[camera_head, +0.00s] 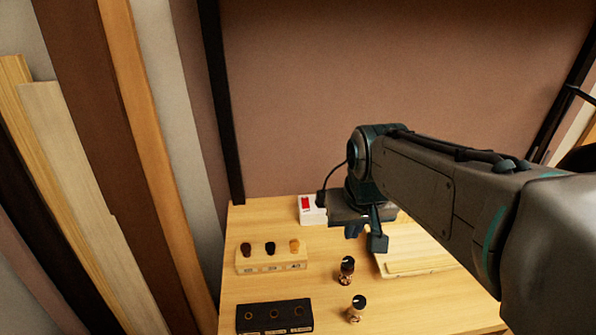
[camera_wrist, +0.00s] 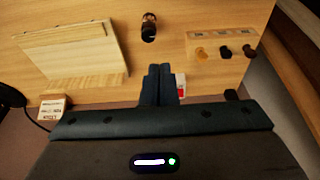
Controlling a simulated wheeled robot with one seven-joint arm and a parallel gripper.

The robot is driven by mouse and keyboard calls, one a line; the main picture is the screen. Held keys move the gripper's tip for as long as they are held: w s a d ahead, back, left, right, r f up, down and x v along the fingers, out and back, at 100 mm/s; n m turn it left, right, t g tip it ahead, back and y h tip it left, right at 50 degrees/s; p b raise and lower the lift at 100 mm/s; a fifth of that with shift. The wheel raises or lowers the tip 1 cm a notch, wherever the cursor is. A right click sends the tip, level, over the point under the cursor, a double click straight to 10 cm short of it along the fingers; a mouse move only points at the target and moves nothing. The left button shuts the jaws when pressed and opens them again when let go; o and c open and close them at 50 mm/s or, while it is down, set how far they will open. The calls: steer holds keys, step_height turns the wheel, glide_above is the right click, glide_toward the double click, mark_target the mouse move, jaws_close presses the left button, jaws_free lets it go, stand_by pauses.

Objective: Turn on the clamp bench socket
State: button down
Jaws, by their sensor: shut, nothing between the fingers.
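The bench socket is a white block (camera_head: 312,214) with a bright red switch (camera_head: 306,203) at the back left of the bench. In the wrist view the red part (camera_wrist: 181,86) shows just right of my fingers, which partly hide the socket. I cannot tell from the red alone whether the switch is on or off. My gripper (camera_head: 367,238) is shut and empty, to the right of the socket in the head view. It also shows in the wrist view (camera_wrist: 160,70). Contact with the socket is not visible.
A wooden rack (camera_head: 270,265) with three small pieces and a black rack (camera_head: 273,318) stand in front left. Two small bottles (camera_head: 346,270) (camera_head: 356,308) stand mid-bench. Pale boards (camera_head: 412,265) lie right. A small labelled block (camera_wrist: 53,108) shows in the wrist view.

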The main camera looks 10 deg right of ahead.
steer(key=w+a+r, duration=0.1)
steer(key=w+a, duration=0.1)
steer(key=w, duration=1.1)
steer(key=g, duration=0.1)
glide_above(305, 199)
steer(key=s, duration=0.2)
step_height(305, 199, down, 4)
steer(key=shift+f+b, duration=0.1)
steer(key=shift+b, duration=0.35)
steer(key=f, duration=0.4)
steer(key=w+f, duration=0.1)
steer(key=f, duration=0.4)
steer(key=f+p, duration=0.1)
steer(key=f, duration=0.4)
steer(key=shift+w, duration=0.3)
